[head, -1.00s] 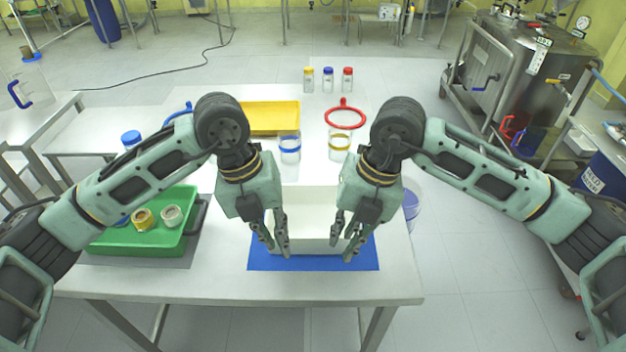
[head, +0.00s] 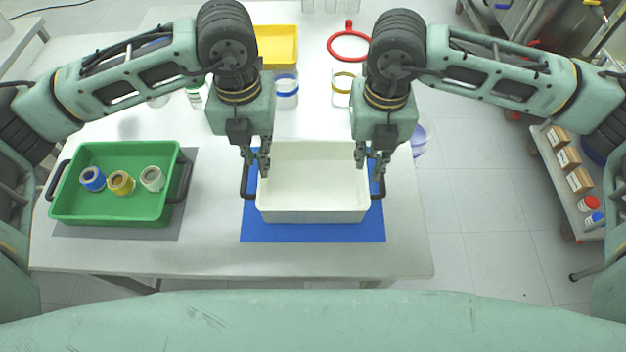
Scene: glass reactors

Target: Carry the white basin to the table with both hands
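The white basin (head: 313,203) stands upright and empty on a blue mat (head: 313,233) on the table. It has a dark handle at its left (head: 246,187) and one at its right (head: 379,188). My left gripper (head: 257,170) points down at the basin's left rim, by the left handle, with its fingers apart. My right gripper (head: 369,171) points down at the right rim, by the right handle, also with its fingers apart. Whether the fingers touch the handles is not clear.
A green tray (head: 115,210) with several small jars lies on a grey mat to the left. Behind stand a yellow tray (head: 277,46), glass jars with blue (head: 286,95) and yellow bands (head: 343,92), and a red ring (head: 349,47). A shelf cart (head: 582,222) is at the right.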

